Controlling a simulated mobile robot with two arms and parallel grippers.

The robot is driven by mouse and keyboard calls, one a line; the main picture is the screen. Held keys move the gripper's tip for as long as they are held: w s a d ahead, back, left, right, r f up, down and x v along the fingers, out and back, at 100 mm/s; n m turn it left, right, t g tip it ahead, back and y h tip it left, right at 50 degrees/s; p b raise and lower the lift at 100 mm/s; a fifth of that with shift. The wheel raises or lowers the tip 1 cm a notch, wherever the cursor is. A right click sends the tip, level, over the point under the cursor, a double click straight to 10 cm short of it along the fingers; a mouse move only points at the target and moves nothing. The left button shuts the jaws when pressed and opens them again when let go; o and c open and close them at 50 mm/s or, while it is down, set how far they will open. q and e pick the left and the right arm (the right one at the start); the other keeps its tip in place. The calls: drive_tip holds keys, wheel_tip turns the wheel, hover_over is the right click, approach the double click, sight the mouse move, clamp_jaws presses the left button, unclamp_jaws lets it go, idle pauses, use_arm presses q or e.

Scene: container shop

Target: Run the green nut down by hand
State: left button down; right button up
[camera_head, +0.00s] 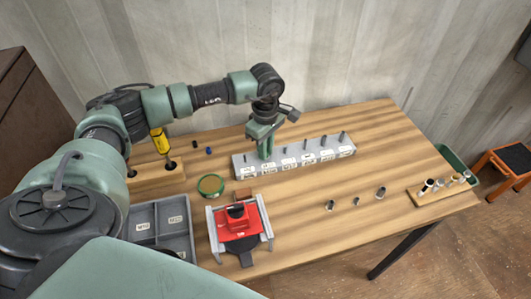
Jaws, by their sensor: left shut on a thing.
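The grey stud block (290,168) lies towards the back of the wooden table, with a row of upright studs and white labels along its front. My left gripper (265,155) points down over the left part of the block. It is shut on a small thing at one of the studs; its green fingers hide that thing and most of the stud. I cannot make out a green nut apart from the fingers. My right gripper is not in view.
A red fixture (238,225) stands in front, beside a grey compartment tray (178,215). A round green-rimmed dish (211,185) and a wooden holder with a yellow screwdriver (159,140) are left. Several metal sleeves (381,192) stand right. The table's middle is mostly clear.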

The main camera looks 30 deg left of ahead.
use_arm(q)
drive_tip(key=m, duration=0.5)
drive_tip(key=c, duration=1.3)
unclamp_jaws()
drive_tip(key=shift+c, duration=1.3)
